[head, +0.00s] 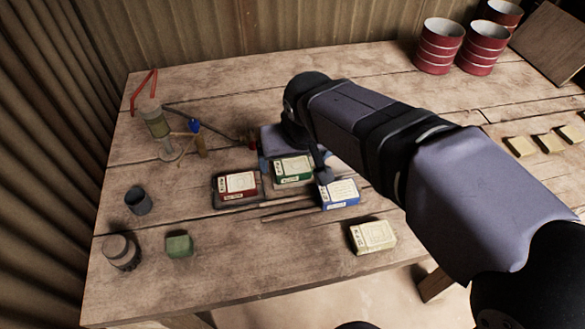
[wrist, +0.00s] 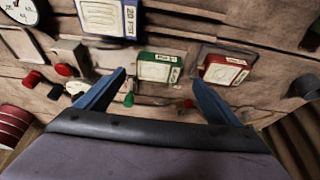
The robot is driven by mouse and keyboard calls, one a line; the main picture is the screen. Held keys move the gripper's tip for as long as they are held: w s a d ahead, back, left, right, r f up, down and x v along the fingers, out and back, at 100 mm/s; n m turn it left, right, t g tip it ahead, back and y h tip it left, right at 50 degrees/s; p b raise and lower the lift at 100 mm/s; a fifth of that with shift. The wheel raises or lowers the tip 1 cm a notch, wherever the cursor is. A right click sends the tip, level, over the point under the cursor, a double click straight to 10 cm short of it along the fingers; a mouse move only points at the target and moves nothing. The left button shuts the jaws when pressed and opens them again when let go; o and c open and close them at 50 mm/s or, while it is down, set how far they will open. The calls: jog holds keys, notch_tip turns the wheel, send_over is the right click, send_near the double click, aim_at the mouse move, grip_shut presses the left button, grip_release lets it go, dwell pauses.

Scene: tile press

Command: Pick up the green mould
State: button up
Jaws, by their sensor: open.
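A green mould (head: 293,170) with a white label on top lies between a red mould (head: 236,185) and a blue mould (head: 338,194) on the wooden table. In the wrist view the green mould (wrist: 160,68) shows ahead of and between my fingertips, with the red mould (wrist: 224,70) to its right and the blue mould (wrist: 107,18) at upper left. My gripper (wrist: 158,80) is open and empty, with its two blue fingers spread. In the head view my gripper is over the group, partly hidden by my arm. I cannot tell its height above the green mould.
A cream block (head: 372,236) lies near the front edge. A plain green block (head: 179,246), a dark cup (head: 138,200) and a round grey pot (head: 121,252) stand at left. A clamp-like stand (head: 158,128) is at back left. Red drums (head: 439,46) stand at back right.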

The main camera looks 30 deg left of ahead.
aim_at(292, 166)
jog(key=shift+w+p+x, duration=0.15)
jog(key=shift+p+x, duration=0.1)
jog(key=shift+x, duration=1.25)
jog(key=shift+w+p+x, duration=0.15)
jog(key=shift+p+x, duration=0.05)
jog(key=shift+x, duration=1.3)
jog(key=shift+r, duration=0.1)
jog(key=c, duration=1.2)
jog(key=shift+o, duration=0.2)
jog(key=shift+r, duration=0.15)
